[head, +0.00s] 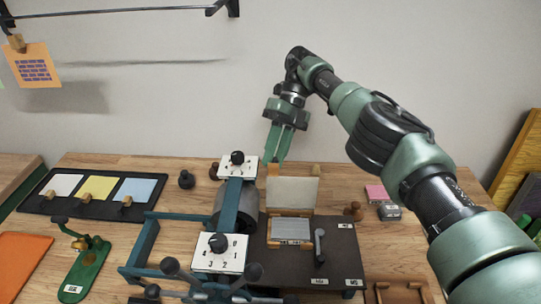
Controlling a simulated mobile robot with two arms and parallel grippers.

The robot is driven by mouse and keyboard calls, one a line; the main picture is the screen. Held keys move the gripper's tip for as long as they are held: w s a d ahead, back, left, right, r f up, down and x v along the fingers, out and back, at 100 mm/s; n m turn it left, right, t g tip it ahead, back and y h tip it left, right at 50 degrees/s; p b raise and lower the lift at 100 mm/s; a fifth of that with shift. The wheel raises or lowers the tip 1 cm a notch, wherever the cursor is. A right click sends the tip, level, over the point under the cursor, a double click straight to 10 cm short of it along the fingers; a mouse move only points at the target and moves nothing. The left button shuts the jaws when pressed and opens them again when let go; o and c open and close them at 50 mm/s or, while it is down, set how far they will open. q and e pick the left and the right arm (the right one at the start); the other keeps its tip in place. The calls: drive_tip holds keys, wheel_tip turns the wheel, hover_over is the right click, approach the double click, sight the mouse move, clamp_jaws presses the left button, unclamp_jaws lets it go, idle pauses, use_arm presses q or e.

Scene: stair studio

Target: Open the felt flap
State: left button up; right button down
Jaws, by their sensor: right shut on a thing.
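The cream felt flap (292,191) stands raised, close to upright, at the back of a lighter printing plate (291,230) on the dark press bed (340,262). Small wooden tabs show at its top edge. My right gripper (270,161) reaches down from above and is shut at the flap's top left corner, by the left tab. The exact contact is too small to see clearly. My left gripper is not in view.
The teal press frame with its roller (228,205) and numbered dials (221,251) stands just left of the flap. A small grey crank (319,246) is on the bed.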

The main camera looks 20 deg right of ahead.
drive_tip(key=shift+w+d+f, duration=0.1)
drive_tip(key=shift+d+f, duration=0.3)
drive_tip(key=shift+f, duration=0.05)
drive_tip(key=c, duration=1.4)
unclamp_jaws()
drive_tip(key=shift+o, duration=0.7)
drive_tip(key=shift+w+d+f, duration=0.1)
drive_tip(key=shift+w+d, duration=0.05)
drive_tip(key=shift+w, duration=0.2)
